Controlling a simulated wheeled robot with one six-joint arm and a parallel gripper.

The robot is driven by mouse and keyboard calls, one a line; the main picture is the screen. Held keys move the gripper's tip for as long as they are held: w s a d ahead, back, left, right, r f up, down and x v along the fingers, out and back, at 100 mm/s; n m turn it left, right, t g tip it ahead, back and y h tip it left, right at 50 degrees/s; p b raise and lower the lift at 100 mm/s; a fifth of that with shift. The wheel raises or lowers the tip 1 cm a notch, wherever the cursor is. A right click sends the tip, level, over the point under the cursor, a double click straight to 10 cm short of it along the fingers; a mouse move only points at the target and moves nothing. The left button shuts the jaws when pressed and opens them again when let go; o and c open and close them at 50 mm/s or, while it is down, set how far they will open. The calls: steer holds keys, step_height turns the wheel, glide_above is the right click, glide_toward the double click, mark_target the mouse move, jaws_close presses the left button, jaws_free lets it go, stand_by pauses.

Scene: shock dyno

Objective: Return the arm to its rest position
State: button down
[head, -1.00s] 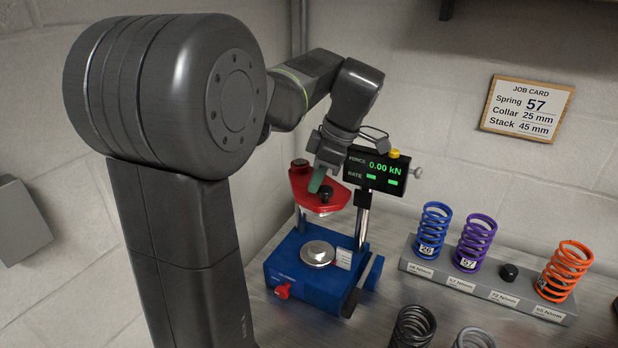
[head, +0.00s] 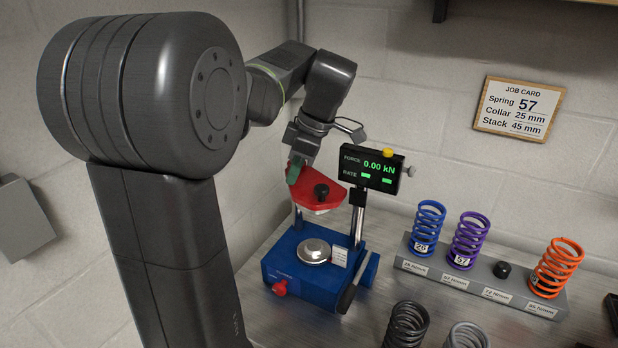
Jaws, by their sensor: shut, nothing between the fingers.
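My gripper (head: 294,172) is at the upper middle of the head view, with green fingers pointing down. It is shut and holds nothing. It is at the left side of the red crosshead (head: 318,201) of the blue spring tester; I cannot tell whether it touches. The blue base (head: 290,268) stands on the bench with a round metal platen (head: 314,251) that is bare. The readout (head: 371,168) shows 0.00 kN. My arm reaches over from the left, partly bent.
A grey rack (head: 455,273) at right holds a blue spring (head: 428,226), a purple spring (head: 469,240) and an orange spring (head: 557,268), with a bare black peg (head: 502,270). Dark and grey springs stand in front. A job card (head: 518,107) hangs on the wall.

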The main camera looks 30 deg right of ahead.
steer(key=v, duration=0.9)
steer(key=shift+d, duration=0.25)
steer(key=shift+f, duration=0.15)
steer(key=shift+w, duration=0.1)
glide_above(312, 200)
steer(key=f, duration=1)
steer(key=shift+w+a, duration=0.25)
steer(key=shift+s+d, duration=0.3)
steer(key=shift+d, duration=0.1)
steer(key=shift+w+a, duration=0.1)
